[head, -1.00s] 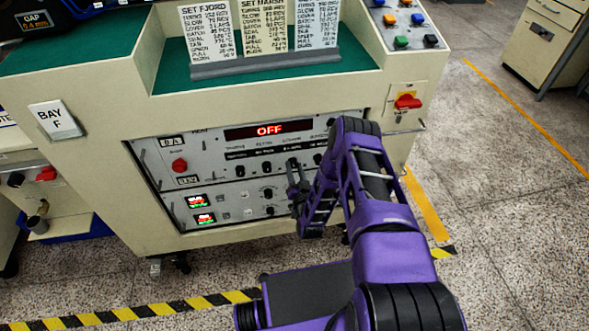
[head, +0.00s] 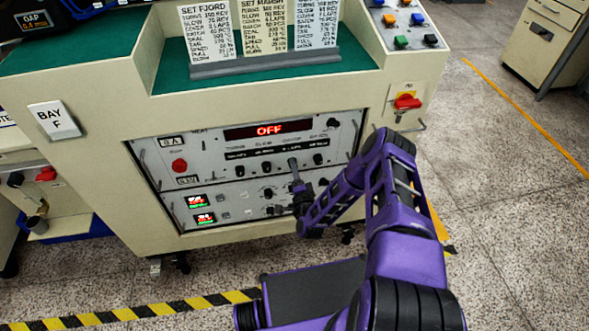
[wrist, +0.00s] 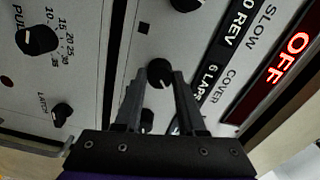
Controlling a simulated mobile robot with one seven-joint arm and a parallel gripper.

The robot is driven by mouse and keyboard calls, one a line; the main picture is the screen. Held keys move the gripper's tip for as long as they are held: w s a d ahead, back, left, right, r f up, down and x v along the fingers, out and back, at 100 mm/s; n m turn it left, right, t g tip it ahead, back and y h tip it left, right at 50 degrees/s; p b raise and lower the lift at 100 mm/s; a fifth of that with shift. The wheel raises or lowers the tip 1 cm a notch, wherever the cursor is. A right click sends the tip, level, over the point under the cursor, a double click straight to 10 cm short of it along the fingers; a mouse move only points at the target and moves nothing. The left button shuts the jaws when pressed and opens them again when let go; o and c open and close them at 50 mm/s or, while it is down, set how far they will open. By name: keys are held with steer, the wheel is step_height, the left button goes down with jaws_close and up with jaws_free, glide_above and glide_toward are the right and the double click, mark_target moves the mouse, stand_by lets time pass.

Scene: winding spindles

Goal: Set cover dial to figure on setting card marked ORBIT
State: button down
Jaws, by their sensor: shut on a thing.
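The cover dial (wrist: 158,72) is a dark round knob beside the COVER label (wrist: 228,82) in the wrist view. My gripper (wrist: 160,84) is shut on it, with a finger on either side. In the head view my gripper (head: 293,164) reaches the upper panel's knob row and hides that dial. The readout by COVER reads 6 LAPS (wrist: 209,83). Three setting cards stand in the rack: SET FJORD (head: 208,36), SET MARSH (head: 264,28) and a right-hand card (head: 316,24) whose title is cut off by the frame. The card figures are too small to read surely.
A red OFF display (head: 269,130) is above the dials. Other knobs sit close by, including the PULL dial (wrist: 38,40) and LATCH knob (wrist: 62,110). A red switch (head: 407,102) is at the right and coloured buttons (head: 402,30) are above.

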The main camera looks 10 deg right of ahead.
steer(key=m, duration=0.6)
stand_by(0.6)
steer(key=c, duration=0.5)
jaws_free()
steer(key=s+p, duration=0.1)
steer(key=s, duration=1.6)
steer(key=shift+s+p, duration=0.2)
steer(key=shift+p, duration=0.15)
